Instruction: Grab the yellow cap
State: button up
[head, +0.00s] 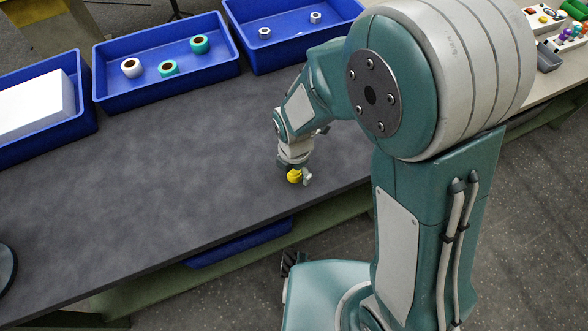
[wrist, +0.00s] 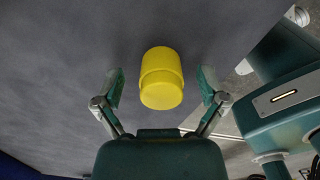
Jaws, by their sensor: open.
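The yellow cap (wrist: 161,78) is near the middle of the wrist view, on the dark grey table. It has a stepped, cylindrical shape. My gripper (wrist: 160,88) is open, with one finger on each side of the cap. Gaps show between the cap and both fingers. In the head view the yellow cap (head: 294,176) shows at the end of my gripper (head: 297,173), near the table's front edge, partly hidden by the gripper.
On the dark table (head: 170,200), a blue bin (head: 175,90) holds white and green rings. Another blue bin (head: 290,55) holds two small metal parts, and one at left holds a white block (head: 35,105). The table's middle and left are clear.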

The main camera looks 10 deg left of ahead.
jog(key=c, duration=0.9)
